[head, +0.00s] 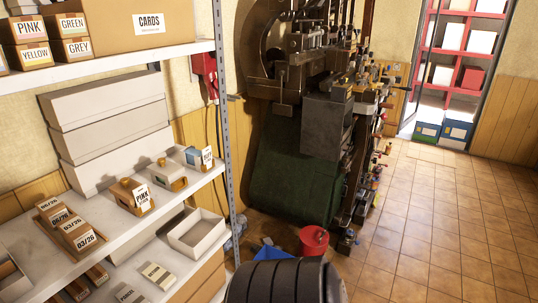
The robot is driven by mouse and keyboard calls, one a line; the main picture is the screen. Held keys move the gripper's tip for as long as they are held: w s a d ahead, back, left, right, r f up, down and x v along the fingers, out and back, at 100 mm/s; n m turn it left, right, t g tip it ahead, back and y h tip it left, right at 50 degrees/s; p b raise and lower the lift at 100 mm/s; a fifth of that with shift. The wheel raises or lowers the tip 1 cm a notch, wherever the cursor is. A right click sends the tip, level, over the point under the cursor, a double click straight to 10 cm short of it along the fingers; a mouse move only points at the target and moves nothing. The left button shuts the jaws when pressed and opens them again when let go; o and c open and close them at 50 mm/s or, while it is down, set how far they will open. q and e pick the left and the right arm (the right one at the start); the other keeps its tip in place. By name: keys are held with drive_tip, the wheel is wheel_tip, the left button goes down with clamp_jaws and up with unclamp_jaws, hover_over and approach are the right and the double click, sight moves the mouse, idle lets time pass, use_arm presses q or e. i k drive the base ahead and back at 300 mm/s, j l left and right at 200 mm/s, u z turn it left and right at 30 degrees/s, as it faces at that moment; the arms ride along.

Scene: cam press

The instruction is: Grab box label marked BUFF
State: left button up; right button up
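I cannot clearly read BUFF on any label. On the middle shelf (120,222), a holder with blue and white sides (191,155) has a small white label (207,157) at its right end; its short dark word is too small to read surely. To its left is an open wooden holder (168,176) with no readable word. Further left, a wooden holder carries a label marked PINK (142,197). Neither of my grippers is in view.
Date-marked blocks (72,228) lie at the shelf's left. An empty white tray (197,232) and small stacks (158,275) sit lower. A metal shelf post (223,110) stands at the right end, before a large press (315,110). A red bucket (313,241) stands on the floor. Tiled floor at right is clear.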

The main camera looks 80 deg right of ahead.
sight(207, 159)
drive_tip(key=z, duration=2.1)
